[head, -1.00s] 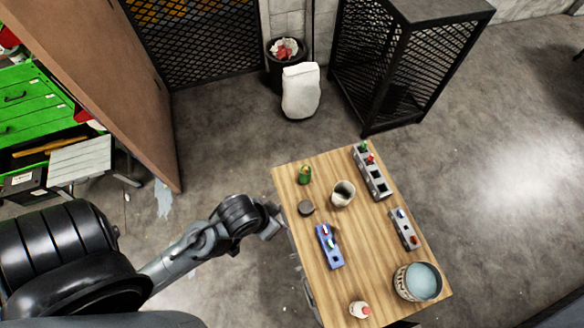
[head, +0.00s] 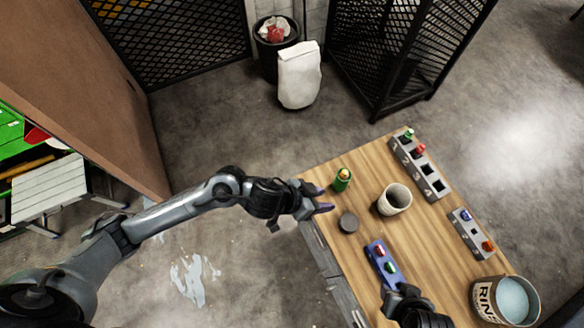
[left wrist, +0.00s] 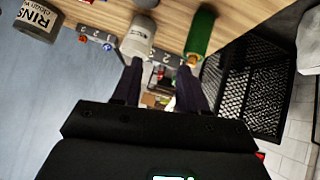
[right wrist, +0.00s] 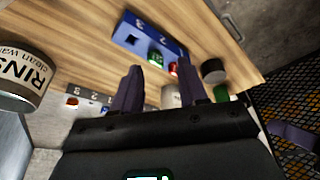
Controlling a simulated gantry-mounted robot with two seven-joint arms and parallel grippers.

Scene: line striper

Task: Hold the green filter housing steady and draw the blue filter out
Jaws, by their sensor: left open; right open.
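The green filter housing (head: 342,181) is a small upright green cylinder with an orange-yellow top, near the table's far left corner. It also shows in the left wrist view (left wrist: 201,35). My left gripper (head: 327,199) is open and empty at the table's left edge, its purple fingers pointing at the housing, just short of it. My right gripper (right wrist: 161,78) is open and empty near the blue block (head: 376,253); its fingertips are hard to see in the head view. I cannot make out a blue filter in the housing. A small blue piece (head: 466,215) sits in the right grey rack.
The blue block holds a red and a green piece. A dark round lid (head: 348,222) and a pale cup (head: 394,199) stand near the housing. A numbered grey rack (head: 418,168), the right grey rack (head: 471,236) and a rinse tub (head: 505,301) line the right side.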

